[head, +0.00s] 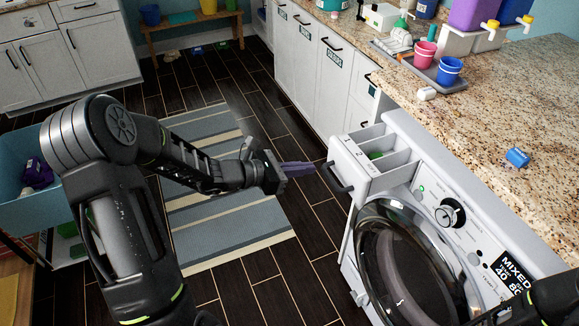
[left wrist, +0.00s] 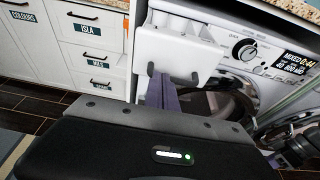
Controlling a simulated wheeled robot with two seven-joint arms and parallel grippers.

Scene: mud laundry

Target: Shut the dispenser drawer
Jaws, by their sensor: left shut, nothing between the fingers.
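The white dispenser drawer (head: 368,165) stands pulled out from the upper left of the washing machine (head: 425,235). Its compartments show from above, with something green in one of them. A dark handle (head: 339,178) is on its front. My left gripper (head: 310,167) is shut and empty, its purple-grey fingers pointing at the drawer front, with a small gap in the head view. In the left wrist view the fingers (left wrist: 161,92) overlap the lower drawer front (left wrist: 178,52); contact cannot be told there. Part of my right arm (head: 545,303) shows at the lower right; its gripper fingers are not seen.
The granite counter (head: 480,110) runs above the machine, holding a tray (head: 430,72) with pink and blue cups. A blue cap-like item (head: 517,157) and a small white one (head: 427,93) lie there. White cabinets (head: 310,75) stand beyond the drawer. The floor before the machine is clear around a striped rug (head: 225,215).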

